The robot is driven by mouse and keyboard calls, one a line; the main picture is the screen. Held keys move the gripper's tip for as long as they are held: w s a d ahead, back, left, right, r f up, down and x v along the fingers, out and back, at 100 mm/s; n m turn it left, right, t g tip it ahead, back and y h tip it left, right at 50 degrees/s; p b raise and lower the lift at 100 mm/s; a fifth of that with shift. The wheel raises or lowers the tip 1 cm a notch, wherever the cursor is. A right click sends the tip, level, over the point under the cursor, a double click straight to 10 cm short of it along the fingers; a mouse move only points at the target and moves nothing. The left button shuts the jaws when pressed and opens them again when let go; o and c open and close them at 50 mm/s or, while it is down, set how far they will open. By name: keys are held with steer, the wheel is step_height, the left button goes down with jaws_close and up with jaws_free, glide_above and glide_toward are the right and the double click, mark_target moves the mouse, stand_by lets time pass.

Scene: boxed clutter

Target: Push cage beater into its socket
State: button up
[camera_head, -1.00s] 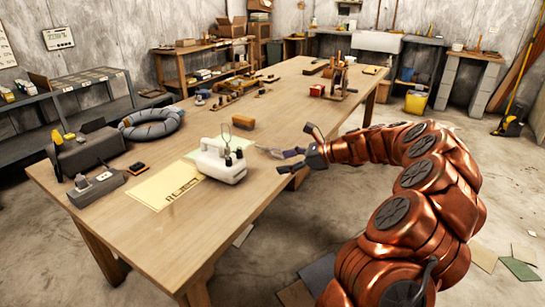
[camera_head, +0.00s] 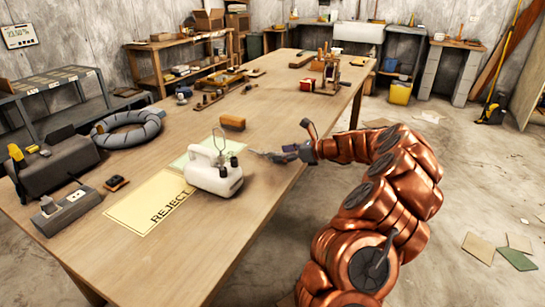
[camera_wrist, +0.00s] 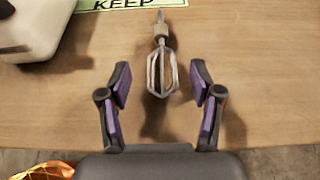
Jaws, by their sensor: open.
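In the wrist view a grey metal cage beater (camera_wrist: 162,72) is ahead of the gripper, cage toward me, shaft pointing away to the KEEP card. I cannot tell whether it touches the table. My gripper (camera_wrist: 160,92) is open, with dark, purple-padded fingers either side of the cage's near end, not touching it. In the head view my gripper (camera_head: 284,153) is right of the mixer.
A yellow REJECT card (camera_head: 150,207) lies left of the mixer, and the green KEEP card (camera_wrist: 130,5) lies beyond the beater. A brown block (camera_head: 232,123), a grey ring (camera_head: 127,129) and grey devices (camera_head: 66,208) are on the table. The near table edge is close beneath my gripper.

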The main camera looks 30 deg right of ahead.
mark_target(272, 152)
steer(key=x, duration=0.4)
steer(key=shift+w+a+b, duration=0.1)
steer(key=shift+w+b, duration=0.2)
steer(key=c, duration=1.1)
